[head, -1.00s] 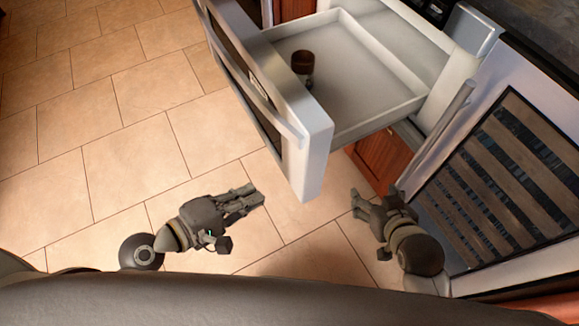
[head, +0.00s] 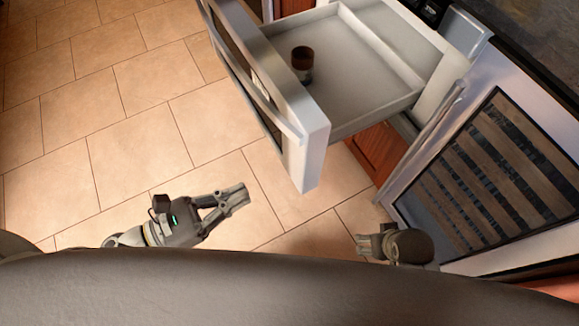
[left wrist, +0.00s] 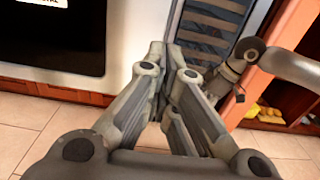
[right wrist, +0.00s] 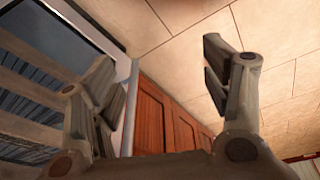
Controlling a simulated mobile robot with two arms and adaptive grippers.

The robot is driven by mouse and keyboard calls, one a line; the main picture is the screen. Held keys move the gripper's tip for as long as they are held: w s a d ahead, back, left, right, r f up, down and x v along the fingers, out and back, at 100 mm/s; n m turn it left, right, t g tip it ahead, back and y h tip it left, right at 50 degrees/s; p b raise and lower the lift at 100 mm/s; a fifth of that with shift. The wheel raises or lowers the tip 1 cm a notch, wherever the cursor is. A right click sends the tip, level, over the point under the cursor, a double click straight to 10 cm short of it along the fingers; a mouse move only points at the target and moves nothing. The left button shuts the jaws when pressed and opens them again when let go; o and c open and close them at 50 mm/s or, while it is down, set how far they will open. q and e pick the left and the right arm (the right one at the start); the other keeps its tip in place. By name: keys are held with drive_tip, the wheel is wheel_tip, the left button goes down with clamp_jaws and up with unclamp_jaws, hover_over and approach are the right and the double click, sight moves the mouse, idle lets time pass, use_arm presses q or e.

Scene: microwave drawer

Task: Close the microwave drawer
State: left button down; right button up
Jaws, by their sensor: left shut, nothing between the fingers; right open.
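The microwave drawer (head: 300,150) stands pulled out in the head view, its white tray (head: 350,75) showing behind the thick front panel with a long handle. A small dark brown cup or jar (head: 302,62) stands in the tray. My left gripper (head: 246,192) is shut and empty, over the floor in front of the drawer and apart from it. Its fingers also show in the left wrist view (left wrist: 172,60). My right gripper (head: 360,246) is low, below the drawer front and left of the glass-door unit. Its fingers are spread and empty in the right wrist view (right wrist: 165,70).
A glass-fronted unit with slatted shelves (head: 500,170) stands to the right of the drawer. Red-brown cabinet wood (head: 378,152) shows under the drawer. Tiled floor (head: 100,120) is clear on the left. In the left wrist view, yellow items (left wrist: 262,113) lie on a shelf at right.

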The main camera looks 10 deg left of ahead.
sight(302, 165)
use_arm(q)
drive_tip(key=p+x, duration=0.1)
drive_tip(key=x, duration=0.9)
drive_tip(key=shift+w+d, duration=0.1)
drive_tip(key=shift+w, duration=0.05)
drive_tip(key=shift+w+d, duration=0.25)
drive_tip(key=shift+d, duration=0.2)
use_arm(e)
wheel_tip(302, 165, down, 3)
drive_tip(key=shift+f, duration=0.15)
use_arm(q)
drive_tip(key=shift+w+d, duration=0.1)
use_arm(e)
drive_tip(key=shift+w, duration=0.1)
